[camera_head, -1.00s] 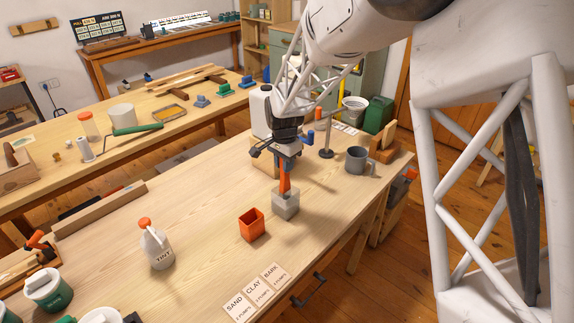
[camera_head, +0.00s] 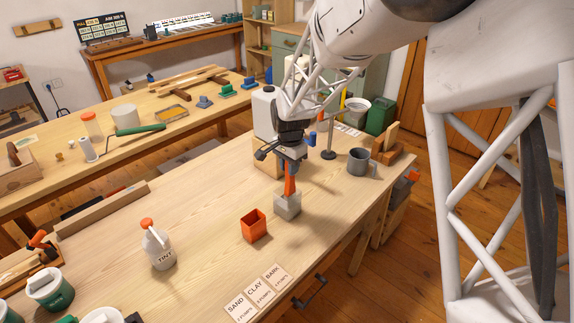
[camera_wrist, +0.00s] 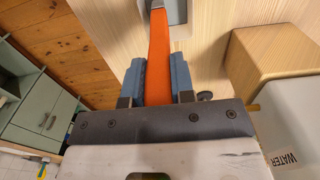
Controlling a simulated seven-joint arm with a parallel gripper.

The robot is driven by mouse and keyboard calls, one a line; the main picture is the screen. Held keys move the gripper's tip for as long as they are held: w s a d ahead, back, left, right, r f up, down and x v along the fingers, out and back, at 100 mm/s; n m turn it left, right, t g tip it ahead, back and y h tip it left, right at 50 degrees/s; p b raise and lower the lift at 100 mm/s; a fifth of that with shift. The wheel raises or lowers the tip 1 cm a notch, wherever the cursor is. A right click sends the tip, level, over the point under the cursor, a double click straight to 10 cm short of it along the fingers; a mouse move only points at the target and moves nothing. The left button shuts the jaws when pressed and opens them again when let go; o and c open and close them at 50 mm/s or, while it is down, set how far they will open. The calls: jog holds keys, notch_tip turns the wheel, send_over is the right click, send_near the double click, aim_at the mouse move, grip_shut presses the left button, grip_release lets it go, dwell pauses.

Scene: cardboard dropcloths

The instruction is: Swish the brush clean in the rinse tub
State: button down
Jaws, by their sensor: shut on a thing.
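My gripper (camera_head: 289,158) is shut on the orange handle of the brush (camera_head: 290,185). The brush points down into the small grey rinse tub (camera_head: 288,208) on the workbench, and its lower end is hidden inside. In the wrist view my gripper's blue fingers (camera_wrist: 159,80) stand on either side of the orange brush handle (camera_wrist: 160,50). Part of the grey tub (camera_wrist: 176,9) shows at the top edge there, beyond the handle.
An orange square cup (camera_head: 253,228) stands just left of the tub. A grey mug (camera_head: 359,161) is to the right. A white water container (camera_head: 264,112) on a wooden block is behind my gripper. A tint bottle (camera_head: 158,247) and label cards (camera_head: 258,292) are nearer the front.

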jog(key=shift+w+a, duration=0.8)
jog(key=shift+s+d, duration=0.8)
jog(key=shift+w+a, duration=0.8)
jog(key=shift+s+d, duration=0.8)
